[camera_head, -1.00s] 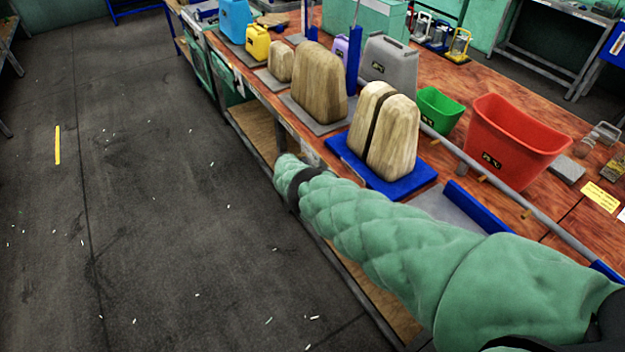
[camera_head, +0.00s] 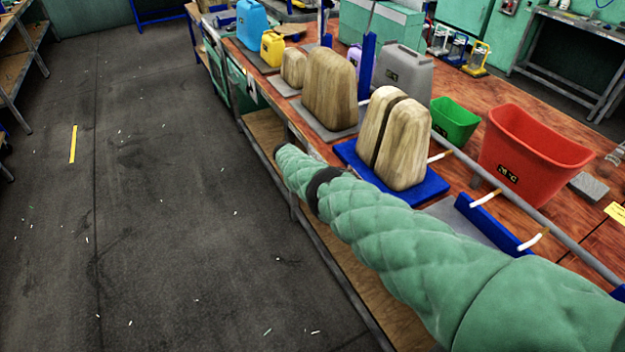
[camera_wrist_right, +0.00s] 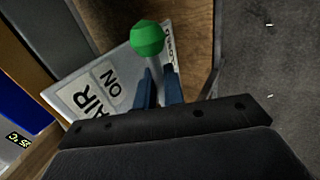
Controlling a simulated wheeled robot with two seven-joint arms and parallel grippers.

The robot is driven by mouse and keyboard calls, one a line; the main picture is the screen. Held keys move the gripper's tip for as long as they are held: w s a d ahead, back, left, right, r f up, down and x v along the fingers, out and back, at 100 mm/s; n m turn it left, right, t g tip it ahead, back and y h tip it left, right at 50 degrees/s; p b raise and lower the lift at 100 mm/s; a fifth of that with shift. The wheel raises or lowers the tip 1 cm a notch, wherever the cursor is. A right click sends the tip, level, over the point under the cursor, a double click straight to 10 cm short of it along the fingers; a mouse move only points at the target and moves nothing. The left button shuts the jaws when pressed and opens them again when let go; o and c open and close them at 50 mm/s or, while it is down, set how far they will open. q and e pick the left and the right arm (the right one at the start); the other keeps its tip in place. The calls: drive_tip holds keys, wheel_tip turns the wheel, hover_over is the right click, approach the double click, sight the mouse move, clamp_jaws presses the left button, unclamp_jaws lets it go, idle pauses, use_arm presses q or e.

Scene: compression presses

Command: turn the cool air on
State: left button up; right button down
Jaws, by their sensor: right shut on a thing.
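In the right wrist view, my right gripper (camera_wrist_right: 160,82) is shut on the grey stem of a lever, just below its green knob (camera_wrist_right: 147,38). The lever stands in front of a pale label plate (camera_wrist_right: 82,92) that reads AIR and ON, with more text partly hidden by the fingers. In the head view, my right arm in its green sleeve reaches to the bench's front edge, and the gripper is hidden there. Brass nozzles (camera_head: 540,236) along a grey pipe (camera_head: 560,226) show short white streaks at their ends. My left gripper is not in view.
The wooden-topped bench carries wood-patterned mould blocks (camera_head: 395,140) on a blue plate, a red bin (camera_head: 530,150), a green bin (camera_head: 455,120) and several canisters (camera_head: 251,22). Open grey floor (camera_head: 180,200) lies to the left.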

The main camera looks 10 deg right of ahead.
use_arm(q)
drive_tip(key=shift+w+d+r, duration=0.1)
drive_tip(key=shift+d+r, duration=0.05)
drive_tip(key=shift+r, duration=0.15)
use_arm(e)
drive_tip(key=shift+w+r, duration=0.1)
drive_tip(key=shift+r, duration=0.1)
drive_tip(key=c, duration=1.6)
unclamp_jaws()
drive_tip(key=shift+f, duration=0.1)
